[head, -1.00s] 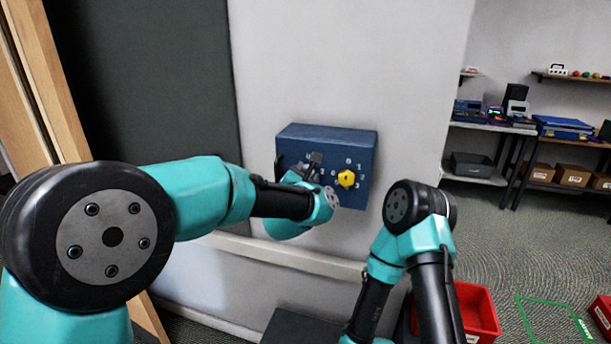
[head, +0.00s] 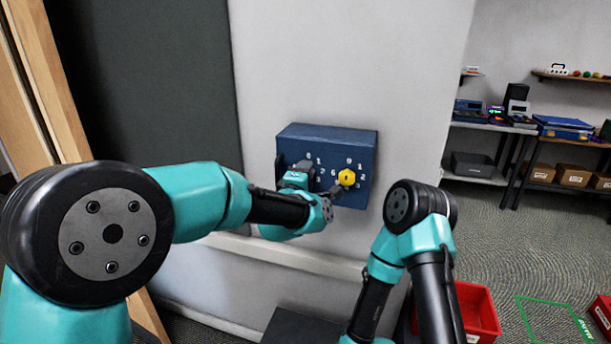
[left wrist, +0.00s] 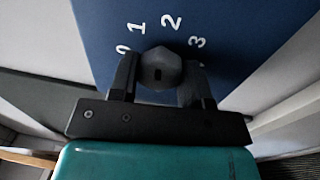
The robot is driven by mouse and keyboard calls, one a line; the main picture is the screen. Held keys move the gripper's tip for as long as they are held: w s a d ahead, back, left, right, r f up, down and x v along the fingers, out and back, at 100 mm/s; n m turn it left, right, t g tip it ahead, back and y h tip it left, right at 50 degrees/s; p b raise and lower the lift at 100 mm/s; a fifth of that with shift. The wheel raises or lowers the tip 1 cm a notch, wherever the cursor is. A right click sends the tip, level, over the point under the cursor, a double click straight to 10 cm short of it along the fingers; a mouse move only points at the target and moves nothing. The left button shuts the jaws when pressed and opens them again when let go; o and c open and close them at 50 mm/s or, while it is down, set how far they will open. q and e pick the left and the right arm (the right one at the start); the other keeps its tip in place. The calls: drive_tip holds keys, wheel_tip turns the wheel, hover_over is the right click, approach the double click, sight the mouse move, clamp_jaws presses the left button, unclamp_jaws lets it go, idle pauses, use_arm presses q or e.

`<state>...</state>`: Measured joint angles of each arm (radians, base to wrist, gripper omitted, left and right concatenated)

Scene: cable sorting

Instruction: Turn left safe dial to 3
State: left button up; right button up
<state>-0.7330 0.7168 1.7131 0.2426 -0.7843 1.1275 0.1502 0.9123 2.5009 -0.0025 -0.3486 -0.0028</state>
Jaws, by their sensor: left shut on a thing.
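The safe (head: 328,137) is a blue box on a light wall. Its left dial is a dark grey knob (left wrist: 160,68), with the white numbers 0, 1, 2 and 3 arranged around it in the left wrist view. My left gripper (left wrist: 161,76) is shut on this dial, one black finger on each side. In the head view my left gripper (head: 300,172) is at the left half of the safe and mostly covers the dial. The dial's pointer position cannot be told. My right arm is lower right of the safe; its gripper is not visible.
A yellow right dial (head: 347,177) sits on the same safe face, close beside my left gripper. A red bin (head: 477,312) stands on the floor at right. Shelves with devices and cardboard boxes (head: 572,175) are at the far right.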

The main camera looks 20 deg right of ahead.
use_arm(q)
drive_tip(key=m, duration=0.6)
drive_tip(key=m+g+h, duration=0.1)
drive_tip(key=m, duration=0.4)
drive_tip(key=shift+m, duration=0.4)
drive_tip(key=o, duration=0.9)
drive_tip(key=shift+a, duration=0.1)
drive_tip(key=v, duration=1.7)
drive_tip(key=shift+s+a, duration=0.1)
drive_tip(key=shift+a, duration=0.05)
